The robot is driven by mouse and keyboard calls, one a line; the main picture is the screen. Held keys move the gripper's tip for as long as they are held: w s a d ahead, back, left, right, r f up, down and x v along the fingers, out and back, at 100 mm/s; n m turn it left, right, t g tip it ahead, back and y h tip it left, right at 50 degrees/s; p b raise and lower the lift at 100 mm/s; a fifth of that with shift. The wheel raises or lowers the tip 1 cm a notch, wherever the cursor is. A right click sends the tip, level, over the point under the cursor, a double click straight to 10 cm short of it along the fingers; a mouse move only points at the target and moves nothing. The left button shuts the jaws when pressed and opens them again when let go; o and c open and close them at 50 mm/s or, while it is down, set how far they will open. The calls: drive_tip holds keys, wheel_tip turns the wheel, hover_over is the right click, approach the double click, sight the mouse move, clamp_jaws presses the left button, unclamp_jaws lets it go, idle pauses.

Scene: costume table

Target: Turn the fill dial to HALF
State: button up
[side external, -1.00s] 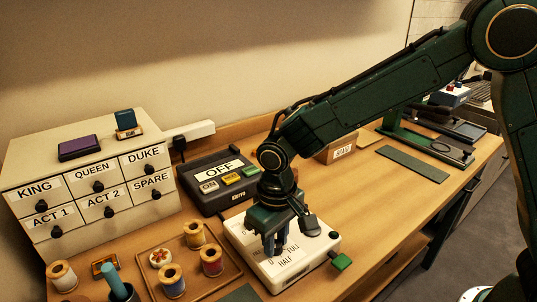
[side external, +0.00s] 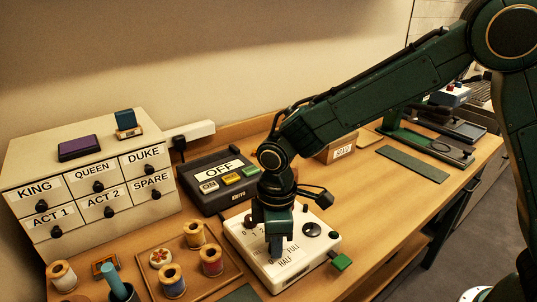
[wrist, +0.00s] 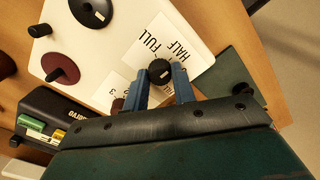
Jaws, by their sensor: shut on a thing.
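The white dial box (side external: 322,246) sits on the table with HALF and FULL printed on its top face; it also shows in the wrist view (wrist: 122,42). My gripper (side external: 275,250) points down over it. In the wrist view my gripper's two blue fingers (wrist: 161,86) are on either side of the small black fill dial (wrist: 159,71) and shut on it. The dial has a short light mark on top. The FULL and HALF labels lie just beyond the dial there. I cannot tell exactly which label the mark points to. In the side view my fingers hide the dial.
A grey button unit labelled OFF (side external: 221,168) stands behind. A tray (side external: 217,280) with thread spools and a labelled drawer cabinet (side external: 88,190) are to the left.

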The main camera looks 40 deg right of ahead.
drive_tip(key=shift+n, duration=0.3)
drive_tip(key=o, duration=1)
drive_tip(key=shift+r, duration=0.1)
wheel_tip(320, 180, up, 14)
idle(0.4)
